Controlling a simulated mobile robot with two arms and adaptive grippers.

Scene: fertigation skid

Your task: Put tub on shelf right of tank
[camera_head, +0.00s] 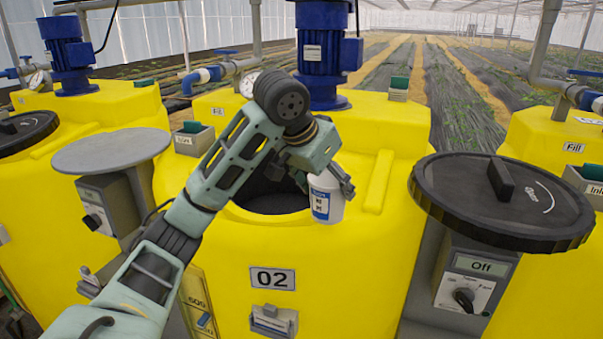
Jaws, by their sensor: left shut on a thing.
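My left gripper (333,181) is shut on a small white tub (328,203) with a blue label. It holds the tub over the front right edge of the dark round opening of the yellow tank (345,256) marked 02. The gripper partly hides the tub's top. Right of the tank, a large black round lid (500,200) with a bar handle lies flat above a grey control box reading "Off". Any shelf surface under the lid is hidden. My right gripper is not in view.
A bare grey round shelf (108,151) stands left of the tank above another control box (97,212). A blue motor (325,50) rises behind the opening. More yellow tanks stand left and right, with pipes and gauges behind.

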